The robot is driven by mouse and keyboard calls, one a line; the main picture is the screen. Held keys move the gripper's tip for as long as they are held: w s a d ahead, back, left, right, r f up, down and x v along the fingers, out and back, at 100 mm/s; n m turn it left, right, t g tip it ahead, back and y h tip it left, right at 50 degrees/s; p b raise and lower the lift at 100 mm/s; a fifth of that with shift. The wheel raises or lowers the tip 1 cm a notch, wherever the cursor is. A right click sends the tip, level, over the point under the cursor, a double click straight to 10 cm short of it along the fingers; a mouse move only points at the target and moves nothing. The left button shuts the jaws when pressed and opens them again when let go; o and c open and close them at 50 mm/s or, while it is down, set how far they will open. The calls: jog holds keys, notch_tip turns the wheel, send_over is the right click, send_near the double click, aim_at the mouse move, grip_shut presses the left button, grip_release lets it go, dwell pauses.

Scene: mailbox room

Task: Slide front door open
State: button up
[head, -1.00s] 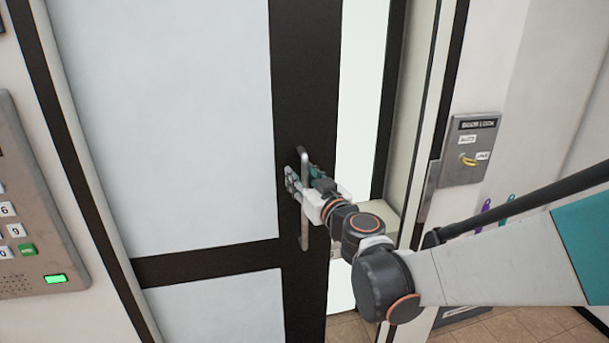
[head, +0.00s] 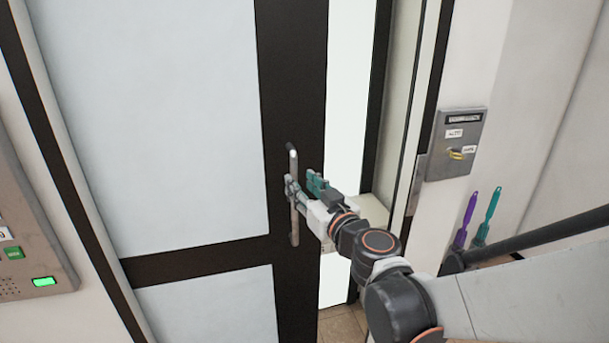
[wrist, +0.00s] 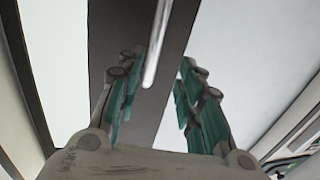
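The front door is a sliding door with frosted panes and a dark frame (head: 290,90). It stands partly open, with a bright gap (head: 350,80) between its right edge and the jamb. A vertical metal bar handle (head: 294,220) is on the dark frame; it also shows in the wrist view (wrist: 158,45). My gripper (head: 302,184) is at the handle's middle height. In the wrist view its teal-padded fingers (wrist: 158,75) are spread apart, with the bar between their tips but nearer the left finger in the head view. Whether a finger touches the bar is unclear.
A keypad panel (head: 30,225) with a green light is on the left wall.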

jog(key=p+v, duration=0.1)
jog(key=v, duration=0.7)
jog(key=shift+s, duration=0.15)
dwell(0.6)
jog(key=shift+d, duration=0.1)
